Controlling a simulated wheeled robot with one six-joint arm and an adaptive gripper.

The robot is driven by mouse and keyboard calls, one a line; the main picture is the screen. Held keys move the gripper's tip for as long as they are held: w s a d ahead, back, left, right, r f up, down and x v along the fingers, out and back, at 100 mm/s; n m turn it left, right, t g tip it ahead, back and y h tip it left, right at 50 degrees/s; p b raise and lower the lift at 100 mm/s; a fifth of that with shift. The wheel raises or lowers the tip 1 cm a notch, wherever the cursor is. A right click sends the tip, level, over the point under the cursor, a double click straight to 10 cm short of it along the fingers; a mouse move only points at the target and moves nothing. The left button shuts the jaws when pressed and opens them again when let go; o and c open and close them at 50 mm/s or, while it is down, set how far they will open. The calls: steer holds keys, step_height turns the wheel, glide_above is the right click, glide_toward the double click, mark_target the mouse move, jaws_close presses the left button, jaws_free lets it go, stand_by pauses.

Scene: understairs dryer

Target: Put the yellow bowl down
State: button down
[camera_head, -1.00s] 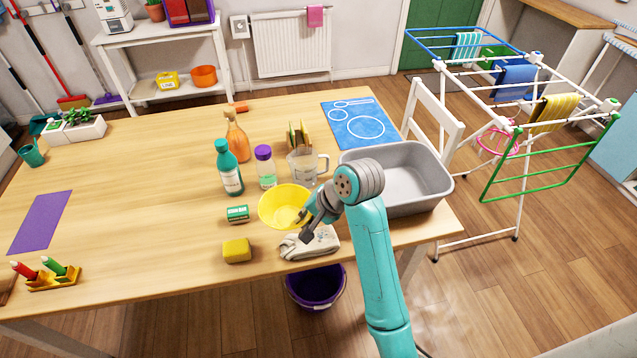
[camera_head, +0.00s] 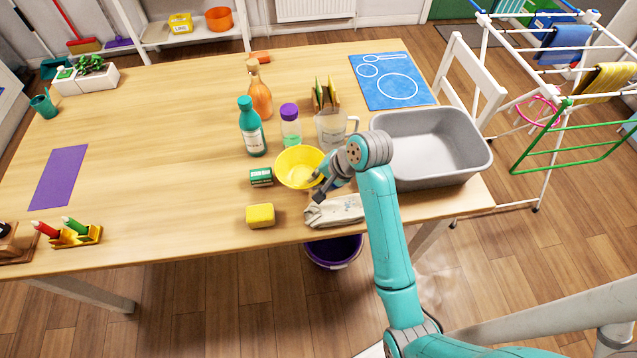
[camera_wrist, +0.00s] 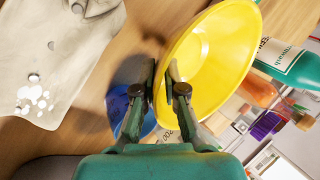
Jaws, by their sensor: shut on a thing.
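The yellow bowl (camera_head: 293,172) is over the wooden table, right of the green box and beyond the grey-white cloth. My gripper (camera_head: 318,189) is shut on the bowl's near right rim. In the wrist view, the fingers (camera_wrist: 168,85) pinch the rim of the bowl (camera_wrist: 215,60), which looks empty. The bowl looks close to the tabletop, but I cannot tell whether its base touches it.
A green box (camera_head: 261,177), yellow sponge (camera_head: 260,216) and cloth (camera_head: 338,210) lie nearby. Behind stand a teal bottle (camera_head: 251,128), purple-capped bottle (camera_head: 290,126) and measuring jug (camera_head: 331,131). A grey basin (camera_head: 430,148) is at right. The table's left middle is clear.

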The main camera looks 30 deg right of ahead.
steer(key=shift+f, duration=1.4)
steer(key=c, duration=1.2)
jaws_free()
steer(key=shift+f, duration=0.1)
steer(key=shift+c, duration=0.2)
